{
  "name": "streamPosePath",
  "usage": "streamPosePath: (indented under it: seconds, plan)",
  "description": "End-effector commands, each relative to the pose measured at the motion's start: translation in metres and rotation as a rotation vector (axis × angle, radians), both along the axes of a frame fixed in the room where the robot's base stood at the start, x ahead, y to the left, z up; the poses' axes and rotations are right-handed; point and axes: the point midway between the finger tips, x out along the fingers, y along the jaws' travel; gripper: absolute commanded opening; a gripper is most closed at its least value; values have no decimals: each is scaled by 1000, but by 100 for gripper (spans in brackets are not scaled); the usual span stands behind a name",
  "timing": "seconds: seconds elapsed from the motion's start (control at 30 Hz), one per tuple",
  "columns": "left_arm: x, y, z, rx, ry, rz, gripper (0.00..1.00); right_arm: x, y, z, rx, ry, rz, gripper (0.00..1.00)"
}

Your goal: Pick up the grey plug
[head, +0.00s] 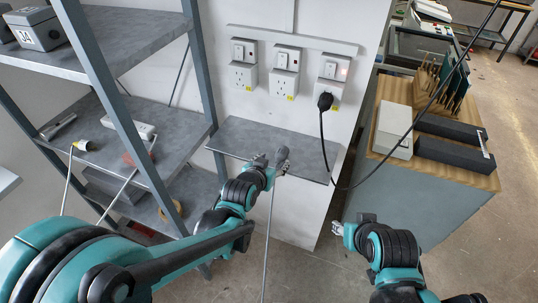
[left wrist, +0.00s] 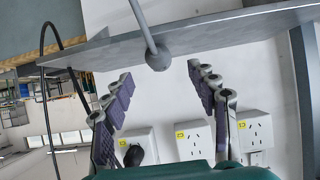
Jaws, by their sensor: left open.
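The grey plug (head: 282,154) sits at the front edge of the small grey wall shelf (head: 240,135), with its grey cable hanging down. It also shows in the left wrist view (left wrist: 158,58), between the line of my fingers and just beyond their tips. My left gripper (head: 268,160) is open and empty, close to the plug; it also shows in the left wrist view (left wrist: 158,75). Contact cannot be told. My right gripper (head: 352,224) is low, right of the shelf, away from the plug; its jaw gap is unclear.
Several white sockets (head: 243,76) are on the wall above the shelf. A black plug (head: 324,101) is in the right one, with its black cable looping right. A metal rack (head: 120,95) stands left. A wooden-topped cabinet (head: 440,165) with boxes stands right.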

Motion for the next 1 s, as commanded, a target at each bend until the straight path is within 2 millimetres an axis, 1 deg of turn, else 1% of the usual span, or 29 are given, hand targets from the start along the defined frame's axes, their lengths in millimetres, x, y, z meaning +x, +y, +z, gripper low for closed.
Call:
streamPosePath:
  seconds: [0.27, 0.37, 0.5, 0.6, 0.7, 0.9, 0.97, 1.0]
  plan:
    - [24, -10, -14, -2, -6, -4, 59, 0, 0, -8, 0, 0, 0, 40]
    - [35, -14, -19, -2, -6, -4, 59, 0, 0, -12, 0, 0, 0, 40]
    - [55, -21, -27, -2, -5, -3, 59, 0, 0, -20, 0, 0, 0, 40]
    - [65, -24, -32, -2, -5, -2, 59, 0, 0, -23, 0, 0, 0, 40]
    - [69, -25, -34, -2, -5, -2, 59, 0, 0, -23, 0, 0, 0, 40]
    - [69, -25, -33, -2, -5, -2, 59, 0, 0, -22, 0, 0, 0, 40]
    - [69, -25, -33, -2, -5, -2, 43, 0, 0, -22, 0, 0, 0, 40]
    - [69, -25, -33, -2, -5, -2, 32, 0, 0, -22, 0, 0, 0, 40]
